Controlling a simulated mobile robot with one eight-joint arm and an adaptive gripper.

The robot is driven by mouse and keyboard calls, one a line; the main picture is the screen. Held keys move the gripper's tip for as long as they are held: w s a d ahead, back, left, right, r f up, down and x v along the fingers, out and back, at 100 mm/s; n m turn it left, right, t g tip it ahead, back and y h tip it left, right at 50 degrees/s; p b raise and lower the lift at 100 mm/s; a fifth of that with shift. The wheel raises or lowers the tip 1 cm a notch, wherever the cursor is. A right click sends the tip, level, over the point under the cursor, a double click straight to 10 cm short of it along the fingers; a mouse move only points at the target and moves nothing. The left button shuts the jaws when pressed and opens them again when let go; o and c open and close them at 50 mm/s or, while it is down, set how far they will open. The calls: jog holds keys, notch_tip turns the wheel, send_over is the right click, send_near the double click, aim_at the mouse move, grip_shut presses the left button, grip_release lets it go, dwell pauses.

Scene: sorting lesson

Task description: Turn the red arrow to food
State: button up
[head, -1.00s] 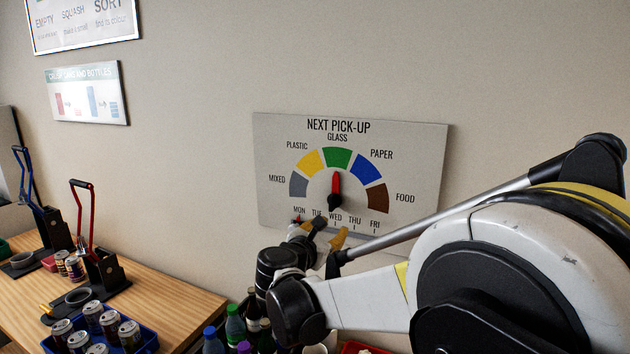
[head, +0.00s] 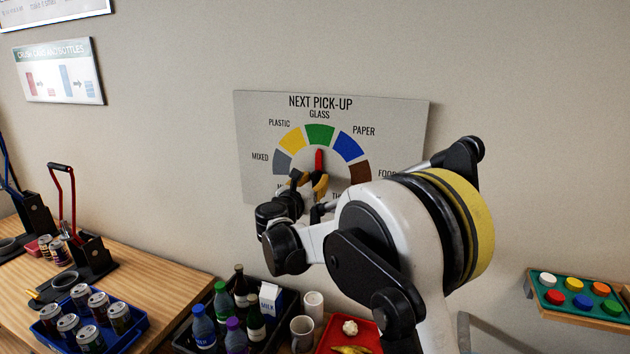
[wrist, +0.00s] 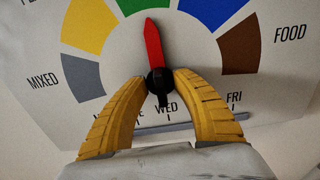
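The red arrow (head: 319,160) is on a white wall board headed NEXT PICK-UP. It points up at the green glass segment (head: 319,134). In the wrist view the red arrow (wrist: 153,45) turns on a black hub (wrist: 159,81) with a short tail below. The brown food segment (wrist: 240,44) lies to the right of the arrow; in the head view my arm partly hides its label. My gripper (wrist: 160,78) has its yellow fingers apart, one on each side of the hub. I cannot tell whether they touch it. My gripper (head: 310,180) covers the hub in the head view.
Below the board, a dark crate holds several bottles and a milk carton (head: 270,301). A blue tray of cans (head: 135,335) is on the wooden table. A button panel (head: 583,302) is at right.

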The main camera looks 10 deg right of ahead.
grip_shut()
dwell(0.5)
jog(key=m, duration=0.3)
jog(key=shift+d+m+b, duration=0.1)
jog(key=shift+m+b, duration=0.3)
jog(key=m, duration=0.4)
jog(key=shift+m+b, duration=0.3)
jog(key=shift+b, duration=0.05)
jog(key=m, duration=0.3)
jog(key=shift+s+d+f, duration=0.1)
jog(key=shift+m+b, duration=0.4)
jog(key=shift+m, duration=1.7)
